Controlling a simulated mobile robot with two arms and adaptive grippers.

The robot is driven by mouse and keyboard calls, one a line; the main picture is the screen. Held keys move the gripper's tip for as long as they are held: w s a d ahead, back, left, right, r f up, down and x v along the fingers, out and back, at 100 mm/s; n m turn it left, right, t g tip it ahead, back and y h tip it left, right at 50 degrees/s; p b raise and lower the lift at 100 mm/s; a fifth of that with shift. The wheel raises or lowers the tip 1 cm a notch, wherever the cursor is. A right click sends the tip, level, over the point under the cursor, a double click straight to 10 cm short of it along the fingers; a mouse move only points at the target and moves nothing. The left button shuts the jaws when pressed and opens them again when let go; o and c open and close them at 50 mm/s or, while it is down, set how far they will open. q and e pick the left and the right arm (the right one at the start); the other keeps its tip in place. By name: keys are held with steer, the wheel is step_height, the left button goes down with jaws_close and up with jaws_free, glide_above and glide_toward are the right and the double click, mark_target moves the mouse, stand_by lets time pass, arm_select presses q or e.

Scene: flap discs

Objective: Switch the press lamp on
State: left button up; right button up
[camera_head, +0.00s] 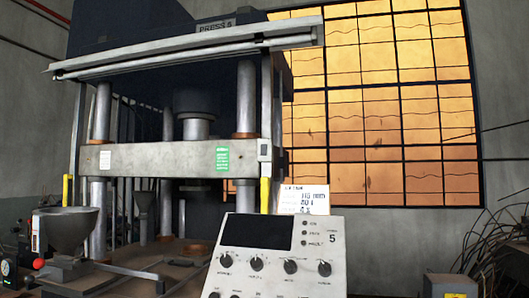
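The press (150,160) labelled "PRESS 5" stands on the left half of the head view. A long pale bar, which looks like the lamp (190,50), runs across its upper front. I see no clear glow from it. A sloped control panel (235,262) marked "5" stands in front, with a dark screen, several black knobs and small round buttons. Its lower edge is cut off. Neither of my grippers is in view.
A metal funnel (68,228) stands on the press table at the left, near a small device with a gauge and red knob (38,264). A white card (304,198) stands behind the panel. Tangled dark rods (495,245) are at the far right. A large amber window fills the back.

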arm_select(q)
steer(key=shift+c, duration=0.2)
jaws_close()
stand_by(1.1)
